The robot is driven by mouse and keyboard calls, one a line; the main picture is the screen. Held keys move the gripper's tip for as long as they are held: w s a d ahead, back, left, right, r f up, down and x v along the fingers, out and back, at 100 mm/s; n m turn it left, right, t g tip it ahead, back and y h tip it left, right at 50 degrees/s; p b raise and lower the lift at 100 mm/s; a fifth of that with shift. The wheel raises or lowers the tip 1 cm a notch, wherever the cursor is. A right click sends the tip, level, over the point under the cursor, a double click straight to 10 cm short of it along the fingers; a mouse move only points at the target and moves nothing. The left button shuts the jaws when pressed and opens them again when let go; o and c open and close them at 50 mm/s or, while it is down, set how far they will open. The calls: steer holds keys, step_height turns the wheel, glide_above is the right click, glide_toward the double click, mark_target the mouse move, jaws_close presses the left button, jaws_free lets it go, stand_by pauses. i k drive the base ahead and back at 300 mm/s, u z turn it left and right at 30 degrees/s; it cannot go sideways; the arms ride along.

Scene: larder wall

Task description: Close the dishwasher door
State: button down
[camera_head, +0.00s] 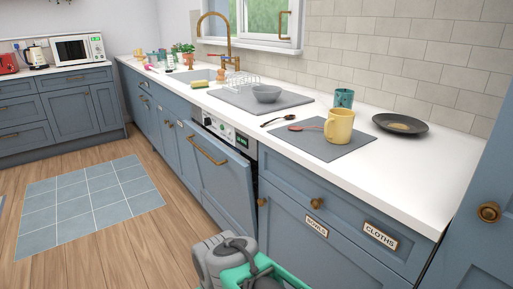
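The dishwasher door (215,185) is a blue panel with a long brass bar handle (206,150), in the middle of the head view under the worktop. Its top edge stands out a little from the cabinet line, with a dark gap along its right side, so it looks slightly ajar. The control panel (222,131), with a dial and a small lit display, shows above the door. Grey and green parts of my own body show at the bottom middle, in front of the door's lower right. No gripper fingers can be made out.
The wooden floor (180,235) left of the door is clear, with a blue tiled mat (88,200). Labelled cabinets (330,225) stand to the right. The worktop above holds a grey bowl (266,94), a yellow mug (339,127) and a dark plate (400,124).

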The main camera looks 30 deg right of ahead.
mark_target(226, 178)
steer(key=u, duration=0.4)
steer(key=i, duration=1.05)
steer(key=u, duration=0.5)
